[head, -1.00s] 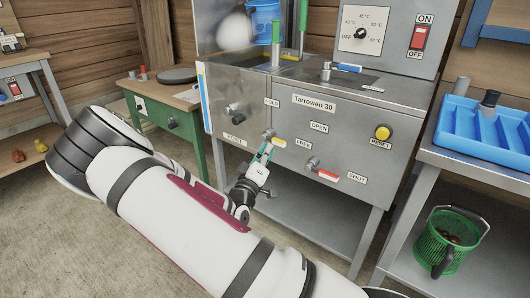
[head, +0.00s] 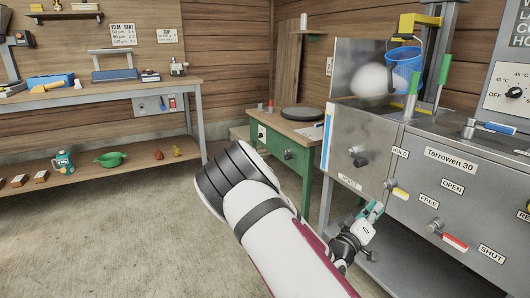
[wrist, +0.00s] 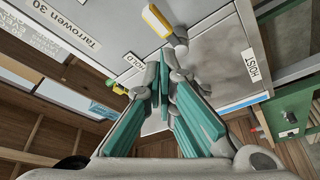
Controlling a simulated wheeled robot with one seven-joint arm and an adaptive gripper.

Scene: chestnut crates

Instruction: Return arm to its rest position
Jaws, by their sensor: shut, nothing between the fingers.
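My gripper (head: 375,209) has green fingers and is shut and empty in front of the steel Tarrowen 30 machine (head: 418,208). In the head view it is just left of and below the yellow-handled lever (head: 400,194), near the HOLD and FREE labels. In the wrist view the closed fingertips of my gripper (wrist: 165,72) are close below that yellow lever (wrist: 157,20); I cannot tell whether they touch. My arm is bent and stretches across the lower middle of the head view.
A red-handled lever (head: 455,242) and a knob (head: 357,158) stick out of the machine front. A blue bucket (head: 404,72) hangs above it. A green table (head: 300,133) stands left of the machine, and a workbench (head: 100,97) is farther left. The floor at left is clear.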

